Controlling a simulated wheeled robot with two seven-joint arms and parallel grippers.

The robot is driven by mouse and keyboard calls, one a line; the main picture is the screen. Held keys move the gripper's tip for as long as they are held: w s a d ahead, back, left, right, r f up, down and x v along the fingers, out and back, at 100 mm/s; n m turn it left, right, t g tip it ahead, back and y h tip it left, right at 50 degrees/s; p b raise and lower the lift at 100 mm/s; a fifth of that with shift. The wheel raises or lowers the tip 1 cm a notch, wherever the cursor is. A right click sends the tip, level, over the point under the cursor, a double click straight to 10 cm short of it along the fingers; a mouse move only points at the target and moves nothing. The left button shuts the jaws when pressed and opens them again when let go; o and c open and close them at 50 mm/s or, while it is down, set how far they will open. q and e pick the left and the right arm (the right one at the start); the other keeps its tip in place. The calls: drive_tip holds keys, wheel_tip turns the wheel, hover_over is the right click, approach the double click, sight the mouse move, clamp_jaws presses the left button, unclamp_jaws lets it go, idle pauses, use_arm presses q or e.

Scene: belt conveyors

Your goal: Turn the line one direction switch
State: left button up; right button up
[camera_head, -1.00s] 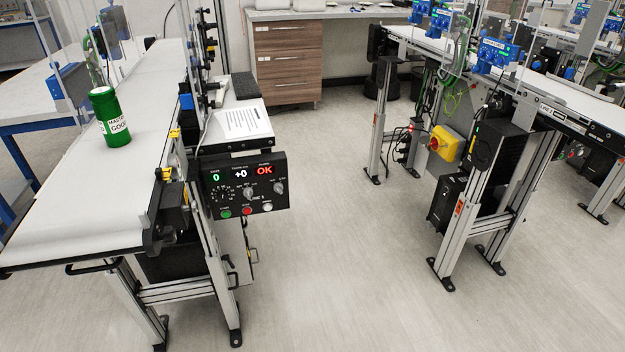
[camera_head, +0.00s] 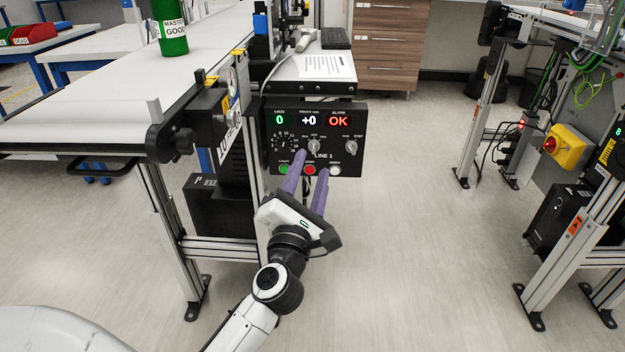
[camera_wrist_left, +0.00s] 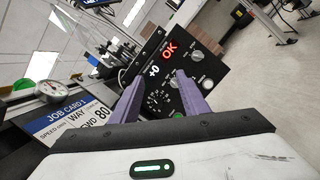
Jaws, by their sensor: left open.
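The black LINE 1 control panel (camera_head: 268,150) hangs at the end of the left conveyor. It has a dial (camera_head: 283,143), a middle knob (camera_head: 314,147) and a right knob (camera_head: 351,147). The small labels are unreadable, so I cannot tell which is the direction switch. My left gripper (camera_head: 313,164) is open, its purple fingers pointing up at the panel's lower middle; contact is unclear. One finger partly covers the area beside the middle knob. In the left wrist view the panel (camera_wrist_left: 216,71) is tilted beyond the fingers (camera_wrist_left: 160,78). My right gripper is out of view.
Green, red and white buttons (camera_head: 335,170) line the panel's lower edge close to the fingers. The left conveyor (camera_head: 110,100) carries a green can (camera_head: 172,38). A second conveyor's frame with a yellow switch box (camera_head: 567,148) stands right. Floor between is clear.

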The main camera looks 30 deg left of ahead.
sight(313, 150)
use_arm(q)
drive_tip(key=w+a+f+n+g+b, duration=0.1)
drive_tip(key=w+a+n, duration=0.1)
drive_tip(key=w, duration=0.1)
drive_tip(key=w+a+f+n+g+b, duration=0.1)
drive_tip(key=w+a+n+b, duration=0.1)
drive_tip(key=w+a+n, duration=0.1)
drive_tip(key=w+a+f+n+b, duration=0.2)
drive_tip(key=w, duration=0.3)
drive_tip(key=shift+w+a+n+g+y, duration=0.2)
drive_tip(key=shift+w+n+g+y, duration=0.1)
drive_tip(key=shift+n+g, duration=0.1)
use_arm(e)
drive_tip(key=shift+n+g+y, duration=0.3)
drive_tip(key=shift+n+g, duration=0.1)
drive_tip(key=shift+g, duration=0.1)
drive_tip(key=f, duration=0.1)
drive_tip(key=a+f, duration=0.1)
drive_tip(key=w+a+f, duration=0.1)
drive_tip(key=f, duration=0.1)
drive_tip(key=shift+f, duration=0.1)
